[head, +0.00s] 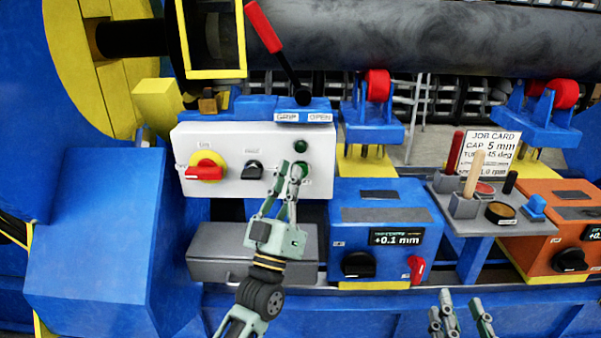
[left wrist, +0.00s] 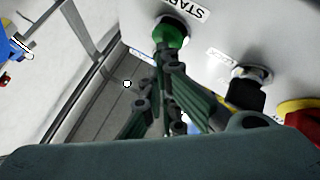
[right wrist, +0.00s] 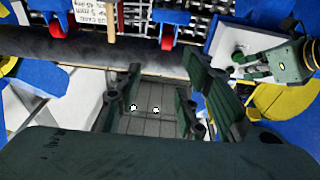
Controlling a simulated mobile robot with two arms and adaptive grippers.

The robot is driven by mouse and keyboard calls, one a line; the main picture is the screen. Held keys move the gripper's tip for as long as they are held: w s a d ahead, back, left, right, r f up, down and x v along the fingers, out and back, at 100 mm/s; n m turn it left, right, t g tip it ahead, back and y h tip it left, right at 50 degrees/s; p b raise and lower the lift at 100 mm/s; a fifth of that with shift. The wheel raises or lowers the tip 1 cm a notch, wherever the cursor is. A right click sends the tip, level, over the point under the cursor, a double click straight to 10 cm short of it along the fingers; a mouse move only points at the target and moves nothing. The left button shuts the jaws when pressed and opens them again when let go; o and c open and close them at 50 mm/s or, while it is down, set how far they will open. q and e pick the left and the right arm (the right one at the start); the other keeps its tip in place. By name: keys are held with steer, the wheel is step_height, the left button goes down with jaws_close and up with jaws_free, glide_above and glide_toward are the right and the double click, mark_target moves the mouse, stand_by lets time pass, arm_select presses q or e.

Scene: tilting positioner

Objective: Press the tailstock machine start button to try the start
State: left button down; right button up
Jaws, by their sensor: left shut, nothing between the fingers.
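The white control panel (head: 225,142) carries a green START button, seen in the left wrist view (left wrist: 172,30) beside its START label. In the head view, my left gripper (head: 289,170) covers part of the button area. My left gripper is shut and empty, with its fingertips (left wrist: 163,57) at the button's lower edge. I cannot tell whether they touch it or whether it is pressed in. A green round fitting (head: 301,146) sits above the fingertips. My right gripper (head: 461,308) is low in the head view, away from the panel; its fingers stand apart and empty in the right wrist view (right wrist: 157,100).
A red-and-yellow rotary switch (head: 206,167) and a black selector knob (head: 252,170) are left of the fingertips. A red-handled lever (head: 264,28) rises above the panel. A blue display box (head: 390,215) and a grey tool shelf (head: 476,222) stand to the right.

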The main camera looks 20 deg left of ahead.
arm_select(q)
steer(key=shift+w+a, duration=0.1)
steer(key=shift+w, duration=0.15)
arm_select(e)
steer(key=shift+r, duration=0.3)
arm_select(q)
steer(key=shift+s, duration=0.1)
arm_select(e)
steer(key=shift+f, duration=0.1)
arm_select(q)
steer(key=shift+s+d+p, duration=0.25)
steer(key=shift+s+p, duration=0.25)
steer(key=shift+s, duration=0.25)
arm_select(e)
steer(key=f+g, duration=0.1)
steer(key=f, duration=0.2)
steer(key=f+g+h, duration=0.1)
steer(key=f, duration=0.1)
steer(key=shift+s+d+f+g, duration=0.1)
steer(key=shift+d+f+g, duration=0.05)
steer(key=shift+d+g, duration=0.2)
